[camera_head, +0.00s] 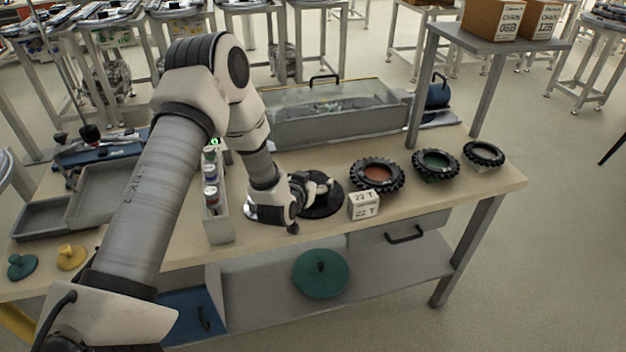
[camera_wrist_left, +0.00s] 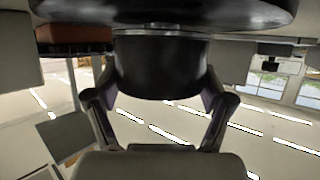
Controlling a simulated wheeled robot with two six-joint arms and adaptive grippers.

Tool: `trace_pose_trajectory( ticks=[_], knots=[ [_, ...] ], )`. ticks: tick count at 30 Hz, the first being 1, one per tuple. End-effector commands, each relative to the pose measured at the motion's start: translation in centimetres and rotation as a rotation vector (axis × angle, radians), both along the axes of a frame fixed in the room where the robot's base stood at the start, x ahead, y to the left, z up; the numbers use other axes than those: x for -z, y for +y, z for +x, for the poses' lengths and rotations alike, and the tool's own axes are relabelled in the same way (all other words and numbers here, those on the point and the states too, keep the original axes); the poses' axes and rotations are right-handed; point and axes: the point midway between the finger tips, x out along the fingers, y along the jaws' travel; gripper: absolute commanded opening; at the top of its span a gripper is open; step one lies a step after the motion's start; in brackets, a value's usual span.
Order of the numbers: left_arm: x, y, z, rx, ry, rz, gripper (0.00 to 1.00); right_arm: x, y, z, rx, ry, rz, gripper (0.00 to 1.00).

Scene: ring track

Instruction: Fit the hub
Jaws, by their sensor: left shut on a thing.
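My left gripper (camera_head: 316,189) reaches over the table's front part and is shut on a black round piece (camera_head: 324,207), which I take to be the hub. In the left wrist view the two fingers of my left gripper (camera_wrist_left: 162,85) press on either side of a black cylinder (camera_wrist_left: 160,66), with a wide black disc (camera_wrist_left: 170,12) beyond it. Three black toothed rings stand in a row to the right: one with a brown centre (camera_head: 376,189), one with a green centre (camera_head: 417,167), and a smaller one (camera_head: 470,155). Whether the held piece touches anything is hidden.
A small white "22 T" block (camera_head: 364,204) stands right of the gripper. A bottle rack (camera_head: 217,228) and grey trays (camera_head: 42,217) lie left; a clear-walled bin (camera_head: 290,130) stands behind. A teal knobbed disc (camera_head: 318,283) lies on the lower shelf. Green (camera_head: 20,268) and yellow (camera_head: 70,259) discs lie far left.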

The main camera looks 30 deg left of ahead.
Motion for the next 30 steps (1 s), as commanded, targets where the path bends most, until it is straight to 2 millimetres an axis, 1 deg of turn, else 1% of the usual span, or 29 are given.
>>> trace_pose_trajectory(
  ticks=[11, 30],
  knots=[
    [-1.2, 0.0, 0.1, 0.000, -0.003, 0.001, 0.15, -1.0, 0.0, 0.0, 0.000, 0.000, 0.000, 0.51],
    [-1.2, 0.0, 0.0, 0.000, -0.003, 0.001, 0.15, -1.0, 0.0, 0.0, 0.000, 0.000, 0.000, 0.51]
  ],
)
